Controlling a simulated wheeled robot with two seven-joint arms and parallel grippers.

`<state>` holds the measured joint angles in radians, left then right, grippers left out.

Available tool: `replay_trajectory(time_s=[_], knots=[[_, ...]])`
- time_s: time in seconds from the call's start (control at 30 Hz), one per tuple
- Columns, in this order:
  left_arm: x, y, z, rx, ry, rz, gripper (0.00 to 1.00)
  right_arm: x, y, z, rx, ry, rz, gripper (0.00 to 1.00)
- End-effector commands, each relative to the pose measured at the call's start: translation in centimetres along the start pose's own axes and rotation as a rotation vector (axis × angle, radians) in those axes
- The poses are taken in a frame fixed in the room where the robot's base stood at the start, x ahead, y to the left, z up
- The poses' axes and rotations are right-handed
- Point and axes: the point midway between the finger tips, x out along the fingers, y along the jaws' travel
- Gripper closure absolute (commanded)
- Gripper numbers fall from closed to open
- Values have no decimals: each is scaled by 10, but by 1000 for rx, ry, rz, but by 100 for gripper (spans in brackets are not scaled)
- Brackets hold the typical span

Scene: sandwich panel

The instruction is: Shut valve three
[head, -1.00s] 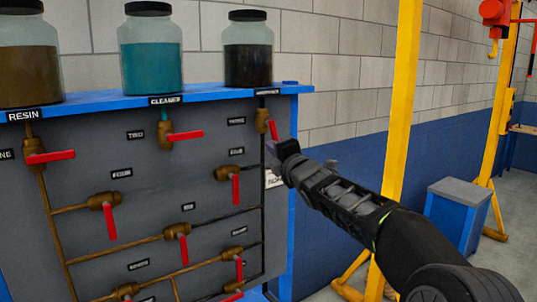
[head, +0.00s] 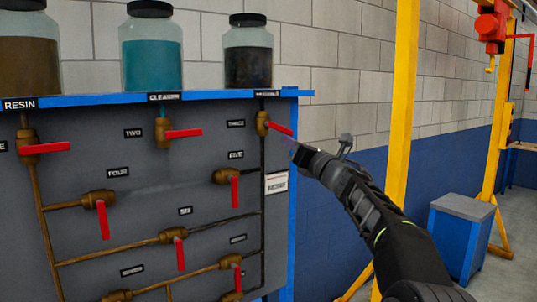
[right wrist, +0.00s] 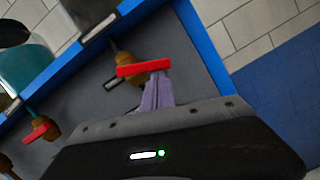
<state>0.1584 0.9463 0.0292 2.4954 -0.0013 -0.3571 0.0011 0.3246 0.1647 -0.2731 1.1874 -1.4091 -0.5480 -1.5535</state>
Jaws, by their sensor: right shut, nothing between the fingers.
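Valve three (head: 262,122) is a brass valve on the vertical pipe under the dark jar, beside the "THREE" label (head: 236,124). Its red handle (head: 281,129) points right and slightly down, across the pipe. My right gripper (head: 297,150) is shut and empty, just below and right of the handle's tip. In the right wrist view, the closed fingers (right wrist: 158,92) reach up to the red handle (right wrist: 143,68); I cannot tell whether they touch it. My left gripper is not in view.
Valve two (head: 163,132) has its handle pointing right. Valve five (head: 226,177) is below valve three, handle down. Several other valves sit lower on the grey panel. A yellow post (head: 402,90) and blue cabinet (head: 460,235) stand right.

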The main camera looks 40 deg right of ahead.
Motion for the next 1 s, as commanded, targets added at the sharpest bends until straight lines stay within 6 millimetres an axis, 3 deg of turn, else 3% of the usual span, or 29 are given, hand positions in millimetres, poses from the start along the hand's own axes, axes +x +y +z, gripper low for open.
replay_trajectory(time_s=[0.3,1.0], knots=[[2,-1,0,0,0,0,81,4,-6,15,-245,-1,60,100],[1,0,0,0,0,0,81,6,-6,22,-237,-1,60,100]])
